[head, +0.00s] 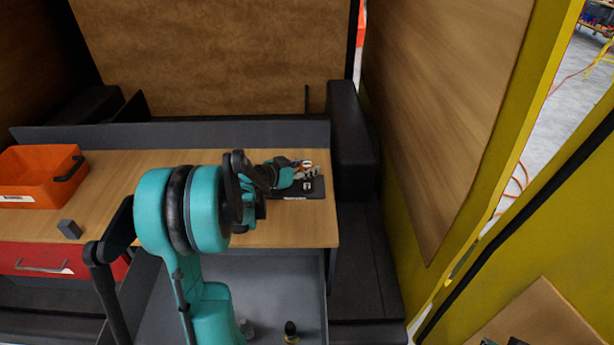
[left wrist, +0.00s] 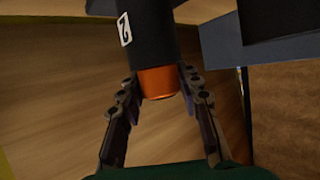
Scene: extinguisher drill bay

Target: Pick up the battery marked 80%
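My left gripper (head: 290,172) reaches over the back right of the wooden worktop. In the left wrist view, a dark cylinder with an orange end (left wrist: 140,40) lies between the fingers of the left gripper (left wrist: 158,78). It bears a white label with a mark like a 2. The fingers are close to both its sides; I cannot tell if they press on it. No 80% mark is readable. In the head view, small dark and white items (head: 307,185) stand on a black mat (head: 290,195) by the gripper; their marks are too small to read.
An orange bin (head: 35,185) and a small grey block (head: 69,229) are on the worktop (head: 110,185) at left. A low grey back panel (head: 180,134) runs behind it. A black padded post (head: 352,140) stands close at right. A small dark bottle (head: 290,330) stands below.

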